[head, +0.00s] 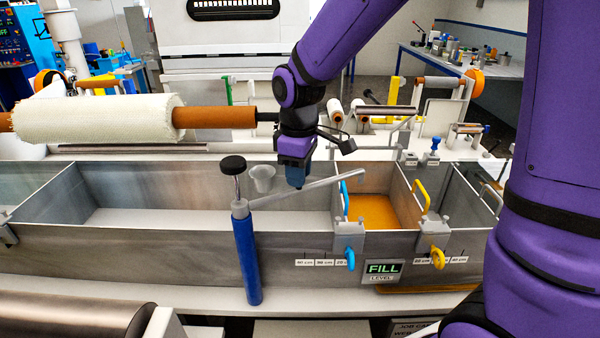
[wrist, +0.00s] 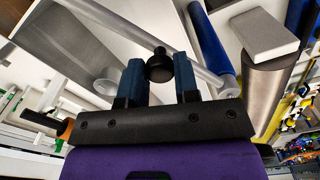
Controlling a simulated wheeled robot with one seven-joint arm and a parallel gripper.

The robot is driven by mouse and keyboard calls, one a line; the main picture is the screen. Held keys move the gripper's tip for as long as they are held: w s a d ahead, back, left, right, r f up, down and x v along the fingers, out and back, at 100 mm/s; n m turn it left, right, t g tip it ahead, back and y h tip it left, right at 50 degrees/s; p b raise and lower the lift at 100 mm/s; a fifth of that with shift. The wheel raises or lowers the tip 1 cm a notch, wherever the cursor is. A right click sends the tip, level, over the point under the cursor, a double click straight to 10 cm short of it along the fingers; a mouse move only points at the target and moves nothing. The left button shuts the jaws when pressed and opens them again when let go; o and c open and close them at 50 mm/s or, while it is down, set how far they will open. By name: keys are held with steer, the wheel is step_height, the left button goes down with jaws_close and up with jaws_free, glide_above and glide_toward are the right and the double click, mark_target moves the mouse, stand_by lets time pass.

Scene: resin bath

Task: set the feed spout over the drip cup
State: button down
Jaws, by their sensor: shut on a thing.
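The feed spout (head: 335,181) is a grey tube. It runs right from the top of a blue post (head: 245,255) across the bath, and its free end is near the blue-handled divider. My gripper (head: 295,183) is over the middle of the tube. In the wrist view its blue fingers (wrist: 160,75) are shut on a black knob (wrist: 159,64) on the spout (wrist: 185,60). The drip cup (head: 262,172) is a small pale cup left of my gripper, near the far wall. It also shows in the wrist view (wrist: 107,82), apart from the spout.
The steel bath (head: 150,253) has an orange resin compartment (head: 372,212) at right, between a blue handle (head: 344,197) and a yellow handle (head: 421,194). A black knob (head: 232,165) tops the post. A fabric roll (head: 90,120) lies behind. The long left compartment looks clear.

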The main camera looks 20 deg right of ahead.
steer(key=shift+w+a+n, duration=0.1)
steer(key=shift+w+n, duration=0.5)
steer(key=shift+w, duration=0.1)
steer(key=w+a+n, duration=0.7)
steer(key=w+n, duration=0.2)
steer(key=n, duration=0.2)
steer(key=shift+a, duration=0.4)
steer(key=c, duration=0.8)
jaws_free()
steer(key=shift+c, duration=0.2)
steer(key=shift+r, duration=0.1)
